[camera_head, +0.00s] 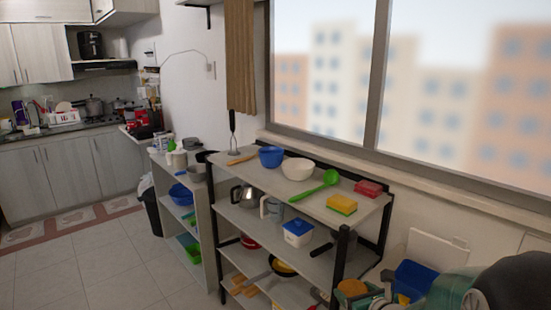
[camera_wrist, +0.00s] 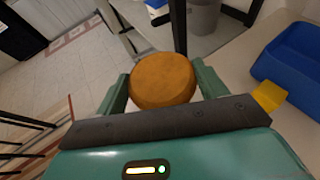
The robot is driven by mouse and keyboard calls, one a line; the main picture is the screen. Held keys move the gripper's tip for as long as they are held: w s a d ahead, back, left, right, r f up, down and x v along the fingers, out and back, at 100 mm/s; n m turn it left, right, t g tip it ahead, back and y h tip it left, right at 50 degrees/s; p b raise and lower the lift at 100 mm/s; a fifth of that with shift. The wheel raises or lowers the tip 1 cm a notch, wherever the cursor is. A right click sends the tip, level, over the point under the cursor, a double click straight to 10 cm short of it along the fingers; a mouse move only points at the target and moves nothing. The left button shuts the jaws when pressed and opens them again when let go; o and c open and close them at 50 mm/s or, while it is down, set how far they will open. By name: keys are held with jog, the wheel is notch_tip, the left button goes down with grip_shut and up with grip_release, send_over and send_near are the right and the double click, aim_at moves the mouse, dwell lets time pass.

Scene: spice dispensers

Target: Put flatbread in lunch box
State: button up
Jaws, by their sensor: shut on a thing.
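The flatbread (camera_wrist: 163,77), a thick round orange-brown disc, sits between the two green fingers of my gripper (camera_wrist: 162,82) in the wrist view. My gripper is shut on it. The flatbread also shows at the bottom of the head view (camera_head: 351,287). The lunch box is an open blue box (camera_wrist: 297,58) at the right of the wrist view, apart from the flatbread. In the head view the blue box (camera_head: 415,277) is just right of the flatbread, partly hidden by my arm. A yellow piece (camera_wrist: 269,97) shows at its near corner.
The blue box stands on a pale surface (camera_wrist: 235,65). Left of it is a shelf rack (camera_head: 318,202) with bowls, a green spoon, a yellow sponge (camera_head: 342,204) and a white container with a blue lid (camera_head: 298,232). A pale upright panel (camera_head: 435,248) stands behind the box.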

jog(key=w+a+f, duration=0.1)
jog(key=a, duration=0.4)
jog(key=shift+w+a+n+y, duration=0.25)
jog(key=shift+a+n+y, duration=0.05)
jog(key=shift+a+y, duration=0.1)
